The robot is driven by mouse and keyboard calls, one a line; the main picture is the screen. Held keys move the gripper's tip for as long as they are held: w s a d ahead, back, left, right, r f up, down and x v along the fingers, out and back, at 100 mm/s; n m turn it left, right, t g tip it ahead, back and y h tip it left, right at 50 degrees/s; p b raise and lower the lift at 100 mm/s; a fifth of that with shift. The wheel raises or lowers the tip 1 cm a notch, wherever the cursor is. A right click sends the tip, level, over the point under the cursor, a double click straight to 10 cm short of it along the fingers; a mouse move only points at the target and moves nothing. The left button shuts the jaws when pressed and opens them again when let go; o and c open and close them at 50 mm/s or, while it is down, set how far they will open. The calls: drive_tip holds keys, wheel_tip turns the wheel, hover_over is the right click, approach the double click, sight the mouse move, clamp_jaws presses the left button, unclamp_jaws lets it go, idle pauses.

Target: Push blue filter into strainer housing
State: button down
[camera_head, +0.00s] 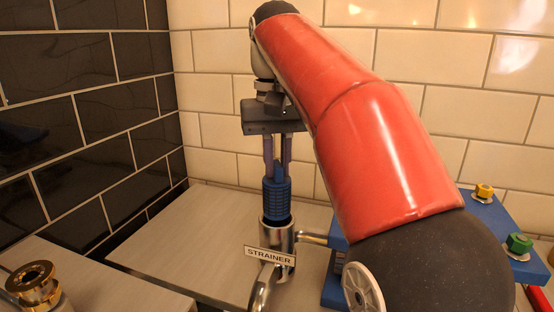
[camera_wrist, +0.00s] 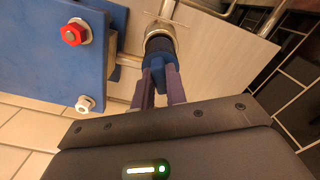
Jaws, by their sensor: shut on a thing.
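The blue filter (camera_head: 276,198) is a ribbed cylinder with a narrower grip on top. It stands upright with its lower end at the mouth of the strainer housing (camera_head: 270,236), a shiny metal cup with a "STRAINER" label (camera_head: 269,256). Most of the ribbed body shows above the rim. My gripper (camera_head: 278,160) is above it, pointing down, shut on the filter's top grip. In the wrist view my gripper (camera_wrist: 160,88) holds the filter (camera_wrist: 158,58), whose far end meets the metal housing (camera_wrist: 160,29). How deep it sits is hard to tell.
A blue panel (camera_head: 493,214) with a yellow knob (camera_head: 484,191) and a green knob (camera_head: 518,243) stands at the right, partly behind my red arm. A brass fitting (camera_head: 33,285) is at the lower left. The bench (camera_head: 180,247) left of the housing is clear.

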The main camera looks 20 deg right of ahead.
sight(277, 198)
drive_tip(key=shift+f+b, duration=2.7)
drive_tip(key=shift+f, duration=1.1)
drive_tip(key=c, duration=1.3)
unclamp_jaws()
drive_tip(key=shift+c, duration=0.2)
drive_tip(key=shift+r, duration=0.1)
wheel_tip(277, 198, up, 5)
drive_tip(key=p, duration=0.5)
drive_tip(key=shift+p, duration=0.3)
